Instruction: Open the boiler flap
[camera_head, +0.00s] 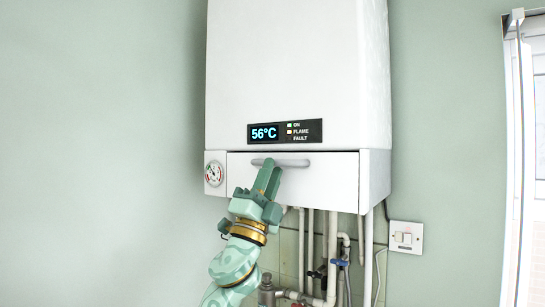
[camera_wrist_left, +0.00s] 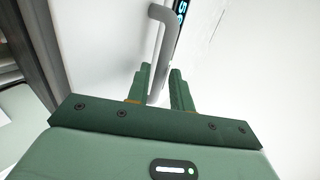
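The white boiler (camera_head: 295,75) hangs on the wall. Its flap (camera_head: 326,182) is the front panel under the display and looks closed, flush with the body. A grey horizontal handle (camera_head: 294,163) runs along the flap's upper edge. My left gripper (camera_head: 268,176) reaches up from below and covers the handle's middle. In the left wrist view, the grey handle (camera_wrist_left: 157,40) runs between the two green fingers of the gripper (camera_wrist_left: 160,78), which sit close on either side of it. My right gripper is out of view.
A round pressure gauge (camera_head: 214,173) sits left of the flap. A display (camera_head: 284,132) reads 56°C above it. Pipes and valves (camera_head: 334,262) hang below the boiler. A wall switch (camera_head: 406,237) is at the right. The space before the flap's right side is clear.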

